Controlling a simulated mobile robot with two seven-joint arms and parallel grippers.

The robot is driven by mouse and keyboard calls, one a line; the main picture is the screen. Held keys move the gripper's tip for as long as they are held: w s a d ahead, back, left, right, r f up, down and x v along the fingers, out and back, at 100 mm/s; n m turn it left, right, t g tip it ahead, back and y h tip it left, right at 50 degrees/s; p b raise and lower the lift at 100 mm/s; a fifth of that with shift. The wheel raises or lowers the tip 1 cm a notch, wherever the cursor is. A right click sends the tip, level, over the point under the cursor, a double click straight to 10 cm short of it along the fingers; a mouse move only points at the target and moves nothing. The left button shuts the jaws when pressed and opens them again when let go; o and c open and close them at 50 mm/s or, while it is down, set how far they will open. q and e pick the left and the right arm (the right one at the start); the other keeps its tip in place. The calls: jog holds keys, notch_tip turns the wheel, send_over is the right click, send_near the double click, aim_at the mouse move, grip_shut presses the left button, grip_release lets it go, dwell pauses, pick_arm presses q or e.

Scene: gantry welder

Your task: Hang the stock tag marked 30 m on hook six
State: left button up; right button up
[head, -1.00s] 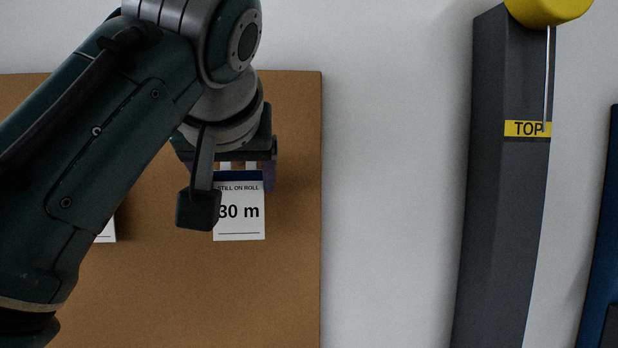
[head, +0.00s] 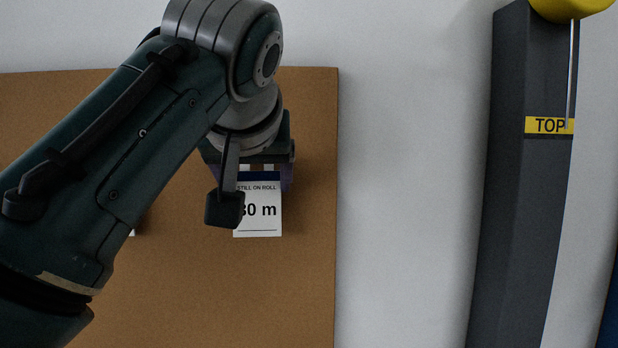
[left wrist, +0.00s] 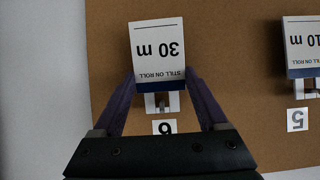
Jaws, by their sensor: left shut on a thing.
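The 30 m stock tag (head: 262,212) is white with a dark blue top band and the words "STILL ON ROLL". My left gripper (head: 265,182) is shut on this tag near its top band, in front of the brown board (head: 300,290). In the left wrist view the tag (left wrist: 158,45) is upside down between the purple fingers (left wrist: 160,80). The label 6 (left wrist: 164,127) shows on the board just beyond the tag's top edge. A small grey hook (left wrist: 163,103) lies between them; I cannot tell whether the tag is on it. My right gripper is not in view.
A 10 m tag (left wrist: 302,42) hangs by the label 5 (left wrist: 297,120). Part of another white tag (head: 132,232) shows behind my left arm. Bare wall (head: 410,180) separates the board from a dark grey column (head: 520,200) marked TOP.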

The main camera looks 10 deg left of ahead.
pick_arm(q)
jog(key=o, duration=1.5)
jog(key=shift+c, duration=0.2)
jog(key=shift+s, duration=0.15)
jog(key=b+v, duration=0.6)
jog(key=v, duration=0.2)
jog(key=s+a+f+m+g+h, duration=0.1)
jog(key=s+f+g, duration=0.15)
jog(key=f, duration=0.75)
jog(key=s+a+f+m+g+h, duration=0.15)
jog(key=s+f, duration=0.25)
jog(key=f, duration=0.5)
jog(key=s+a+f+m+g, duration=0.1)
jog(key=s+f, duration=0.6)
jog(key=s, duration=0.3)
jog(key=s+a+f+m+g, duration=0.1)
jog(key=s+f+g, duration=0.1)
jog(key=s+f, duration=0.5)
jog(key=s+h, duration=0.1)
jog(key=s, duration=0.2)
jog(key=shift+s+a+f+m+g, duration=0.25)
jog(key=shift+s+f+m+g, duration=0.05)
jog(key=shift+s+f+m, duration=0.05)
